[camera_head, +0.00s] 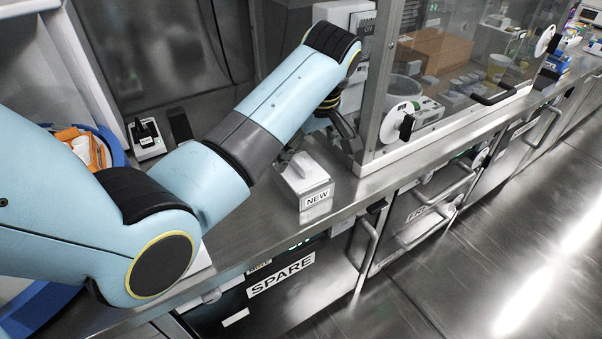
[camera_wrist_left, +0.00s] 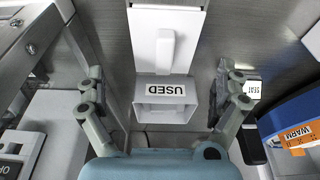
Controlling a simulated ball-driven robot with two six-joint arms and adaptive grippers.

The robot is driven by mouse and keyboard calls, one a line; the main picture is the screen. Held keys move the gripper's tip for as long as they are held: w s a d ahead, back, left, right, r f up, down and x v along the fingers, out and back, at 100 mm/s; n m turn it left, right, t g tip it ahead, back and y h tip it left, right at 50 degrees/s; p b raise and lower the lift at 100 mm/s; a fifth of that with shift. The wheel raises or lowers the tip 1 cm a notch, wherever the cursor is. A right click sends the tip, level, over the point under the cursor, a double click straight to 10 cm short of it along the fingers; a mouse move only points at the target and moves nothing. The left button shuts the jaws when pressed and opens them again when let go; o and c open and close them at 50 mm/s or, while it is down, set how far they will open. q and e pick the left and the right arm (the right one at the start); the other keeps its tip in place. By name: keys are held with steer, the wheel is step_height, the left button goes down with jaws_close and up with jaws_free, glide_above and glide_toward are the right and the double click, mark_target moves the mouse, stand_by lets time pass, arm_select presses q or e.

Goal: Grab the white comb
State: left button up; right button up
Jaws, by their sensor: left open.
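No comb teeth can be made out in either view. A white bar-like piece (camera_head: 303,163) lies on a small white box labelled NEW (camera_head: 310,187) on the steel counter. In the left wrist view a similar white bar (camera_wrist_left: 165,50) lies on a white surface beside a USED label (camera_wrist_left: 180,89). I cannot tell if it is the same piece. My left gripper (camera_head: 344,128) is above and behind the NEW box, partly hidden by its wrist. In its own view the left gripper (camera_wrist_left: 162,78) is open and empty, its fingers wide apart. My right gripper is not in view.
A glass-fronted cabinet (camera_head: 465,55) stands right of the gripper. A blue bin (camera_head: 110,145) with orange-marked contents is at the left, partly behind my arm. A small black device (camera_head: 147,137) on a white base is near the wall.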

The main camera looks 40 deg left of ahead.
mark_target(301, 162)
arm_select(q)
steer(key=x, duration=0.4)
steer(key=shift+s+a+f, duration=0.1)
steer(key=shift+s+f, duration=0.2)
steer(key=shift+f, duration=0.1)
steer(key=shift+w+f, duration=0.1)
steer(key=shift+f, duration=0.15)
steer(key=shift+c, duration=1.8)
steer(key=c, duration=0.8)
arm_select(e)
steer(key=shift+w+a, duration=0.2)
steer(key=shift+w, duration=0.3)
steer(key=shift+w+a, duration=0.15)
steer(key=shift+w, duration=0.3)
arm_select(q)
steer(key=shift+r, duration=0.1)
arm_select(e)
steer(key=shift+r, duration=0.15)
